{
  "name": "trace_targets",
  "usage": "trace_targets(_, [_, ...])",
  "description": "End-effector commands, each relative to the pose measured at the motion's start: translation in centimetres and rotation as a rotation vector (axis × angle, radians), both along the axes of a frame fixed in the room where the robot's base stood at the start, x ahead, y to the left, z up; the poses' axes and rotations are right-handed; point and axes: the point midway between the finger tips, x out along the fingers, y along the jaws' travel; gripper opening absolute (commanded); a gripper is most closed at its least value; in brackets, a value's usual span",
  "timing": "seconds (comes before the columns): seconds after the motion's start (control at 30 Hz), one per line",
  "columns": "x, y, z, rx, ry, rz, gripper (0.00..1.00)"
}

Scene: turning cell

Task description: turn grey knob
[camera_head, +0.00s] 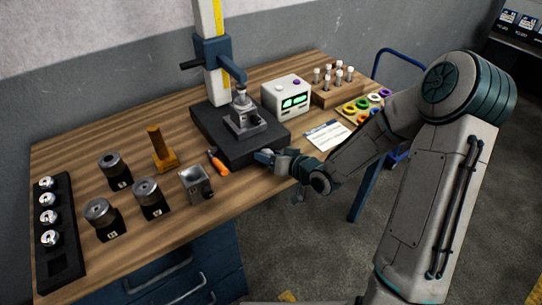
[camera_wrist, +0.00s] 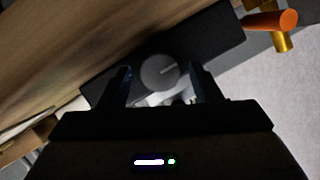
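The grey knob (camera_wrist: 160,70) is round with a pale pointer line. It sits on the dark front of the black machine base (camera_wrist: 215,38) in the wrist view. My gripper (camera_wrist: 160,77) is open, with one finger on each side of the knob in that view; I cannot tell whether either touches it. In the head view my gripper (camera_head: 264,157) is at the front edge of the black base (camera_head: 208,128), and the knob is hidden there.
An orange-handled tool (camera_head: 218,162) lies left of my gripper, beside a grey metal block (camera_head: 195,185). A white box with green displays (camera_head: 287,96) and a paper card (camera_head: 327,135) are to the right. A vise (camera_head: 245,122) stands on the base.

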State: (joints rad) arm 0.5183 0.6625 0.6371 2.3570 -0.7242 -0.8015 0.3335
Motion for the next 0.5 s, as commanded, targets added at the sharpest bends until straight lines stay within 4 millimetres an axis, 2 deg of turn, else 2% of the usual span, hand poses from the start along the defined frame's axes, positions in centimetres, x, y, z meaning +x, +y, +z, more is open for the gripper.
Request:
trace_targets(0.3, [-0.1, -0.1, 0.1, -0.001, -0.001, 0.000, 0.57])
trace_targets(0.5, [-1.7, -1.8, 0.9, -0.003, -0.002, -0.004, 0.57])
